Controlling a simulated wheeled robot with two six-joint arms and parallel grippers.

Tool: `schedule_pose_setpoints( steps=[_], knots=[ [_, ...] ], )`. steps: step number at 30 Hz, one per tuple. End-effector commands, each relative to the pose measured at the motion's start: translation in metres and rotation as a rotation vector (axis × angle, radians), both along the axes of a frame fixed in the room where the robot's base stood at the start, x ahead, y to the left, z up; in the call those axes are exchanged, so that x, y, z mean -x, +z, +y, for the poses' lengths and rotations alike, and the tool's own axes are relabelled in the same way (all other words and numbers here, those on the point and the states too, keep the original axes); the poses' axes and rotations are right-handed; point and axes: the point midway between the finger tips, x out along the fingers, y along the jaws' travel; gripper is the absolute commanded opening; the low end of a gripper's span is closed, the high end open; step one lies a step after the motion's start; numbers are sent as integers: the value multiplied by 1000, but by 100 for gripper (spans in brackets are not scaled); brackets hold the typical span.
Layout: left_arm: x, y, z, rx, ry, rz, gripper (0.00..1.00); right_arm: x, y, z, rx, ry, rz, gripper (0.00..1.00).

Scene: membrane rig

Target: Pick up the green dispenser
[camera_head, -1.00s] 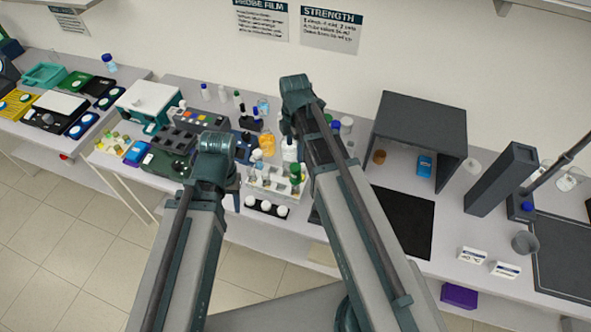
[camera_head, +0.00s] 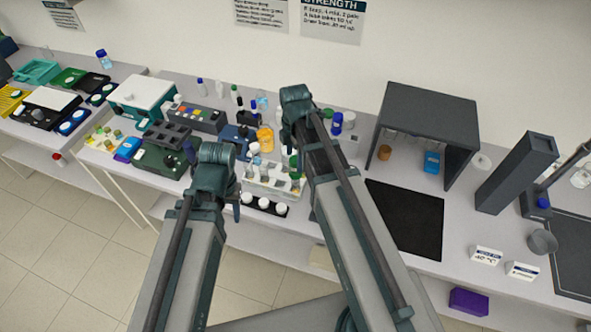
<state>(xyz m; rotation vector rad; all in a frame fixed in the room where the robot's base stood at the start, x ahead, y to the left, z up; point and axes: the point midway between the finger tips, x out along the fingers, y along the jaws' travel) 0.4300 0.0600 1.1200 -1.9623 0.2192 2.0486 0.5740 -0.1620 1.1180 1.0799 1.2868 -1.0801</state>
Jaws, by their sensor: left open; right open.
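A green-topped item (camera_head: 294,163) stands by the white rack (camera_head: 262,188) on the bench, partly hidden by my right arm. Another green-capped item (camera_head: 327,114) shows just right of my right wrist. I cannot tell which of these is the green dispenser. My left gripper (camera_head: 214,176) is open, above the bench front, left of the white rack; its fingers are mostly hidden by the wrist. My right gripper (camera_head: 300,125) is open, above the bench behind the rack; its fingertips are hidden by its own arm. Neither gripper visibly touches anything.
Bottles, including an orange one (camera_head: 265,138), crowd behind the rack. A dark block (camera_head: 165,136) and a teal-white box (camera_head: 142,96) lie left. A dark open-fronted hood (camera_head: 430,108) and black mat (camera_head: 405,222) are right. A tall dark column (camera_head: 515,175) stands further right.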

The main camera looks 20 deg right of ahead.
Motion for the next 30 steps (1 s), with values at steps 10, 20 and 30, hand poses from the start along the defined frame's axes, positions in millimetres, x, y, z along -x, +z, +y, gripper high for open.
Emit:
schedule_pose_setpoints(
  steps=[10, 20, 30],
  knots=[
    [0, -18, 0, 0, 0, 0, 50, 1, -18, -1, 0, 0, 0, 82],
    [0, -52, 0, -2, -8, 0, 50, 1, -52, -2, 0, 0, 0, 82],
    [0, -51, 0, -2, -9, 0, 50, 1, -51, -2, 0, 0, 0, 68]
  ],
)
